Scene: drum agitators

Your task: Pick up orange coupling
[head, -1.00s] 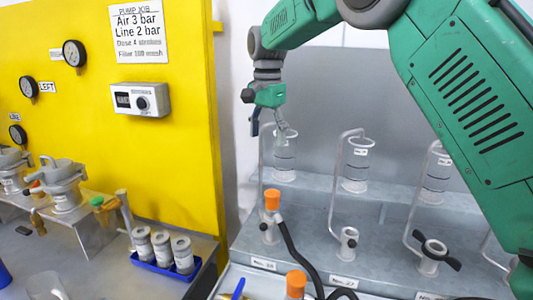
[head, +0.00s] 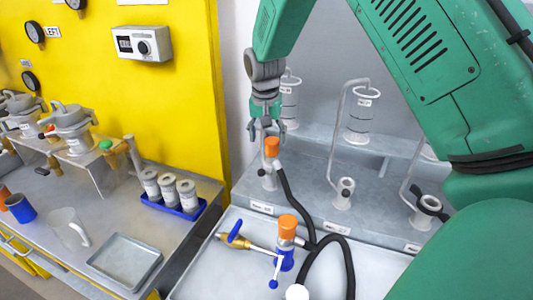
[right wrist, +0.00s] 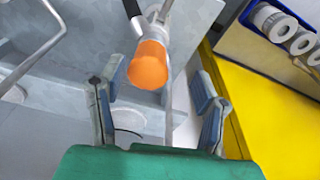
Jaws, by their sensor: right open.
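An orange coupling (head: 272,147) sits on top of a fitting with a black hose, on the grey stepped bench at the back. It also shows in the right wrist view (right wrist: 148,65), ahead of the fingers and roughly between their lines. My right gripper (head: 267,132) is open and empty, just above and behind this coupling in the head view. Its two fingers show in the right wrist view (right wrist: 158,100), apart from the coupling. A second orange coupling (head: 287,222) stands on a blue fitting on the front tray. My left gripper is not in view.
Glass cylinders with bent pipes (head: 361,110) stand along the bench to the right. A black hose (head: 345,255) loops over the front tray (head: 205,270). A yellow panel (head: 185,90) rises at left. A blue rack with several grey cylinders (head: 188,212) stands on the left table.

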